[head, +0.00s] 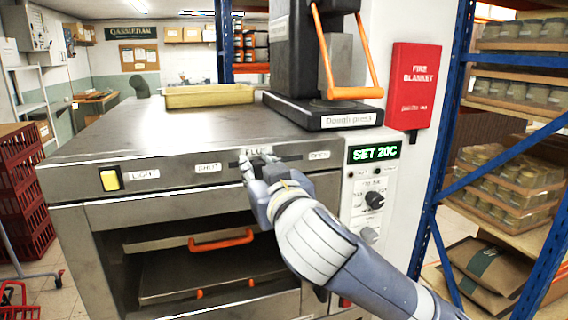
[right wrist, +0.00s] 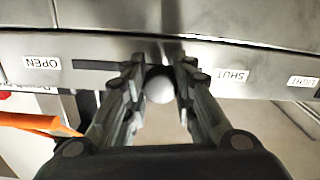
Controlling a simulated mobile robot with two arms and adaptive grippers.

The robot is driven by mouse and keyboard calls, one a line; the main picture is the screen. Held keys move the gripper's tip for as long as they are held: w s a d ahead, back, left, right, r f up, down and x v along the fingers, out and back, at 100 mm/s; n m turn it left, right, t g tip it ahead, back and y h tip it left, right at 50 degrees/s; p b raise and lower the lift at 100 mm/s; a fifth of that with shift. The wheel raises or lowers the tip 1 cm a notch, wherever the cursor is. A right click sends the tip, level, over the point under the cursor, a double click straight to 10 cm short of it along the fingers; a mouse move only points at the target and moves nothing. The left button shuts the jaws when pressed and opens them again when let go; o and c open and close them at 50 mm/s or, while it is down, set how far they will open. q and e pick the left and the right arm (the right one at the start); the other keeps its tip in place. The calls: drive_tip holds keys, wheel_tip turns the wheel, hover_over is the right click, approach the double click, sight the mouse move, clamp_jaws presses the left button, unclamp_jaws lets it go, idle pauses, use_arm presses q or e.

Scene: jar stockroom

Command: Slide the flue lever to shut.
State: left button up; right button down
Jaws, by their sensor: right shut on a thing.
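The flue lever shows in the right wrist view as a pale round knob (right wrist: 159,88) between my right gripper's fingers. My right gripper (head: 258,165) is shut on it at the oven's front panel; it also shows in the right wrist view (right wrist: 159,95). The lever's dark slot (right wrist: 100,65) runs from the fingers towards the OPEN label (right wrist: 42,63). The SHUT label (right wrist: 230,76) is close on the other side. In the head view the SHUT label (head: 208,167) is left of the gripper and the OPEN label (head: 319,155) is right. My left gripper is not in view.
The oven (head: 120,148) has an open front with an orange-handled tray (head: 160,280) inside. A yellow light switch (head: 110,180) is at its left. A dough press (head: 320,112) and a yellowish tray (head: 208,96) stand on top. A blue rack (head: 430,205) stands to the right.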

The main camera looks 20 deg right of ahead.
drive_tip(key=a, duration=0.3)
drive_tip(key=shift+a, duration=0.4)
drive_tip(key=shift+s, duration=0.1)
drive_tip(key=c, duration=1.5)
unclamp_jaws()
drive_tip(key=shift+o, duration=1)
drive_tip(key=shift+a, duration=0.2)
drive_tip(key=shift+s, duration=0.1)
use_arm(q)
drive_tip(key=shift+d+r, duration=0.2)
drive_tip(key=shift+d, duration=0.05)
use_arm(e)
approach(233, 164)
drive_tip(key=shift+s, duration=0.5)
